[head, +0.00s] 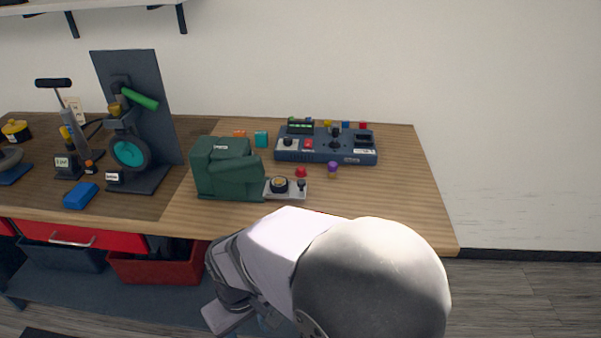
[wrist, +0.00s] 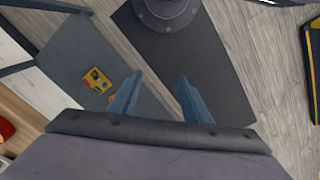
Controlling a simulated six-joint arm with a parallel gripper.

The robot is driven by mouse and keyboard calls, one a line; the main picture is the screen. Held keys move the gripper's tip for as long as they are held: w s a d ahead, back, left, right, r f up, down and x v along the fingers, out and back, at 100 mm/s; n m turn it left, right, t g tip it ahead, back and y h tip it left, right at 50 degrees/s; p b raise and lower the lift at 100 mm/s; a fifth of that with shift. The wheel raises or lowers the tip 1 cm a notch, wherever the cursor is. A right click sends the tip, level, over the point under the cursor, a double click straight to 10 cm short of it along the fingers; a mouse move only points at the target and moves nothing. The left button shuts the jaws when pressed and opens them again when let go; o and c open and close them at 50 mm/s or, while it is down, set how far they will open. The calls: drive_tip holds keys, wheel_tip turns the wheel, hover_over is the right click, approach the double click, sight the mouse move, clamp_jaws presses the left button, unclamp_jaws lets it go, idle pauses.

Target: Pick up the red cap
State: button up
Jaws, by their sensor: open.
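A small red cap (head: 301,171) stands on the wooden workbench top, right of the dark green machine housing and in front of the blue control box (head: 323,154). A purple cap (head: 333,167) stands just to its right. My gripper (wrist: 160,76) is open and empty in the wrist view, with its two blue-grey fingers apart. It points down toward the floor and a dark mat, away from the bench top. The red cap is not in the wrist view. In the head view my arm covers the front edge of the bench, and the fingers are not clear.
The green housing (head: 222,168) and a small grey plate with a dark knob (head: 280,185) stand close left of the cap. Small coloured blocks sit behind the control box. A wheel stand (head: 128,152) and a blue block (head: 81,195) are farther left. The bench's right end is clear.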

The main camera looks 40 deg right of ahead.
drive_tip(key=shift+o, duration=0.2)
drive_tip(key=w+d+r+t+p, duration=0.1)
drive_tip(key=w+d+r+p, duration=0.1)
drive_tip(key=w+d+r, duration=0.5)
drive_tip(key=w+d+t+p, duration=0.1)
drive_tip(key=w+d+p, duration=0.3)
drive_tip(key=w, duration=0.7)
drive_tip(key=shift+m+t, duration=0.3)
drive_tip(key=shift+t, duration=0.6)
drive_tip(key=w+d, duration=0.2)
drive_tip(key=d, duration=0.2)
drive_tip(key=w+d+r, duration=0.1)
drive_tip(key=w+d, duration=0.1)
drive_tip(key=d, duration=0.3)
drive_tip(key=w+d+r+p, duration=0.1)
drive_tip(key=w+d, duration=0.2)
drive_tip(key=d, duration=0.1)
drive_tip(key=shift+d+r, duration=0.2)
drive_tip(key=shift+d, duration=0.15)
drive_tip(key=m+t+h, duration=0.1)
drive_tip(key=m+t, duration=0.1)
approach(301, 168)
drive_tip(key=shift+p+x, duration=2.35)
drive_tip(key=shift+x, duration=1.75)
drive_tip(key=shift+c, duration=0.7)
drive_tip(key=c, duration=0.8)
